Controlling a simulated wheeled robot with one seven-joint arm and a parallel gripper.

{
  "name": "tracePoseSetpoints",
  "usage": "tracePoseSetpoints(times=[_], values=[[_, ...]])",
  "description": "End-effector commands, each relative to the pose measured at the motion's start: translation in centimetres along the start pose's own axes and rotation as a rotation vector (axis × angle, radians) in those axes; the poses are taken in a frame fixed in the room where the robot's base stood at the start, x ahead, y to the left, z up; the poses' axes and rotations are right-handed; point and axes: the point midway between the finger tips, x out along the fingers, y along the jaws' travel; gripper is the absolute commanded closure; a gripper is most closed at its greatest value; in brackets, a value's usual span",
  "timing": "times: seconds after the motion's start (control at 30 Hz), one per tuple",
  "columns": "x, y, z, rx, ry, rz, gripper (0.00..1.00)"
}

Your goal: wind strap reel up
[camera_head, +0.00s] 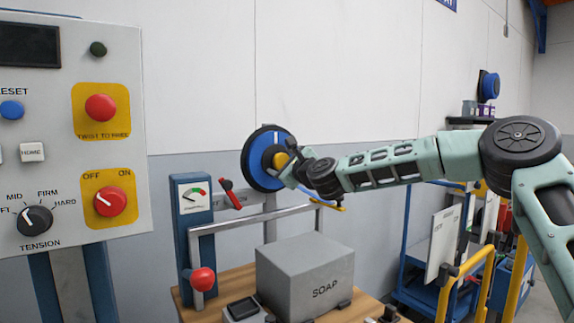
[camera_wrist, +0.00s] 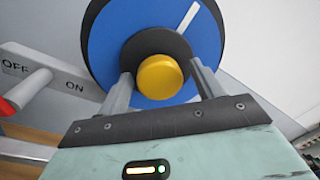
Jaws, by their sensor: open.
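The strap reel (camera_head: 259,160) is a blue disc with a black rim, a white stripe and a yellow centre knob, mounted above the bench in the head view. In the wrist view the reel (camera_wrist: 205,40) fills the top middle, with its white stripe at the upper right. Its yellow knob (camera_wrist: 160,77) sits in a dark hub. My gripper (camera_head: 287,167) is at the front of the reel. In the wrist view my gripper (camera_wrist: 165,85) is open, with one finger on each side of the knob and hub. I cannot tell whether the fingers touch the hub.
A control panel (camera_head: 70,160) with knobs and buttons stands at the left. A grey SOAP box (camera_head: 305,275) sits on the wooden bench (camera_head: 240,275) below the reel. A red-handled lever (camera_head: 228,192) and a red ball knob (camera_head: 203,279) are left of it. Yellow rails (camera_head: 466,278) stand at right.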

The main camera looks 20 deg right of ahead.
Motion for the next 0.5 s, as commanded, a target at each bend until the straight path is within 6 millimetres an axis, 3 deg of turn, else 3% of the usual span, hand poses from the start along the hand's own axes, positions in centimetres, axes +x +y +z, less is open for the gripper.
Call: tracePoseSetpoints(times=[0.17, 0.5], values=[[-1.4, 0.0, -0.1, -0.002, 0.0, 0.0, 0.33], [-8.9, 0.1, -0.3, -0.004, 0.002, -0.001, 0.33]])
